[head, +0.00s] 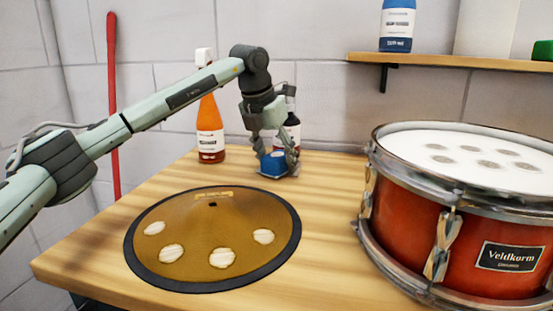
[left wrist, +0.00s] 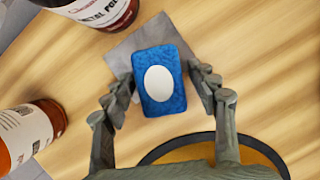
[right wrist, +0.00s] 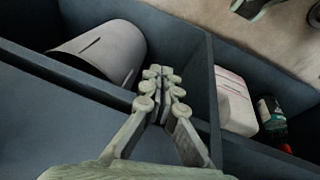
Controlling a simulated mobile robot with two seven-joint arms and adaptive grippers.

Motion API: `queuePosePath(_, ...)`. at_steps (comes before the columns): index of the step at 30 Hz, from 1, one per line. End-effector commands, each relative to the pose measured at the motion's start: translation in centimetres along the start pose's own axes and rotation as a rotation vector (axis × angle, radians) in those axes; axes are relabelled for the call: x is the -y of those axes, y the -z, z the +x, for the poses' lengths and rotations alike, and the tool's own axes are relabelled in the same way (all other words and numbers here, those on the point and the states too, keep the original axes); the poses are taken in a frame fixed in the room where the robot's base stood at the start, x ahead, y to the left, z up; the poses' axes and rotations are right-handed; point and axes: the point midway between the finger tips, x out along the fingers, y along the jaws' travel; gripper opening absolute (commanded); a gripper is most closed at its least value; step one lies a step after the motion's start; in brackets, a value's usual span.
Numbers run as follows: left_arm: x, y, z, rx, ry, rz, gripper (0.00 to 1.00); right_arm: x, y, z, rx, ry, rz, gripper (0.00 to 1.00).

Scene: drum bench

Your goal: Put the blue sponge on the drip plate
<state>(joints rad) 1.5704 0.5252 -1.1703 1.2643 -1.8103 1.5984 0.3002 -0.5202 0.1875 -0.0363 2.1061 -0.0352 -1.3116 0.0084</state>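The blue sponge (head: 272,165), with a white oval on top, lies near the back of the wooden bench. In the left wrist view the sponge (left wrist: 160,102) rests over a flat grey square piece (left wrist: 122,52); I cannot tell whether this piece is the drip plate. My left gripper (head: 276,157) points down over the sponge. In the left wrist view its open fingers (left wrist: 160,88) stand on either side of the sponge, with a gap visible on the right. My right gripper (right wrist: 160,76) is shut and empty, above dark compartments away from the bench.
A gold cymbal (head: 212,220) with white spots lies on a dark round mat (head: 140,268) at front left. A red drum (head: 470,235) stands right. An orange spray bottle (head: 210,135) and a dark bottle (head: 292,126) stand behind. A shelf (head: 450,60) is above.

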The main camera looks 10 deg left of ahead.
Motion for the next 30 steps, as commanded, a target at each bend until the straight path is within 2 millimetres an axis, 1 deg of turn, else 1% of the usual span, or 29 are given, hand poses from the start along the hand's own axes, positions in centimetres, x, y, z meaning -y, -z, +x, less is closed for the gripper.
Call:
queuePosePath(7,0.0,0.0,-0.1,0.0,0.0,0.0,0.61,0.0,0.0,-0.1,0.0,0.001,0.002,0.0)
queuePosePath(10,0.0,-0.2,-0.5,0.001,0.0,0.0,0.61,0.1,0.2,-0.3,-0.004,0.004,0.005,0.0)
queuePosePath(11,0.0,-0.2,-0.7,0.002,0.0,0.0,0.61,0.2,0.1,0.0,-0.004,0.005,0.006,0.0)
queuePosePath(14,0.0,-0.2,-2.2,0.003,-0.001,0.0,0.61,0.4,0.0,0.2,0.0,0.008,0.009,0.0)
queuePosePath(21,0.0,-0.2,-7.5,0.005,-0.002,0.0,0.61,0.5,0.0,-0.1,0.001,0.009,0.012,0.0)
queuePosePath(24,0.0,-0.2,-9.4,0.003,-0.001,0.0,0.61,0.5,0.1,-0.2,0.001,0.009,0.012,0.0)
queuePosePath(27,0.0,-0.2,-10.8,0.002,-0.001,-0.001,0.61,0.4,0.2,-0.4,-0.002,0.007,0.011,0.0)
queuePosePath(30,0.0,-0.2,-11.8,0.001,-0.001,-0.001,0.61,0.2,0.2,-0.4,-0.004,0.005,0.009,0.0)
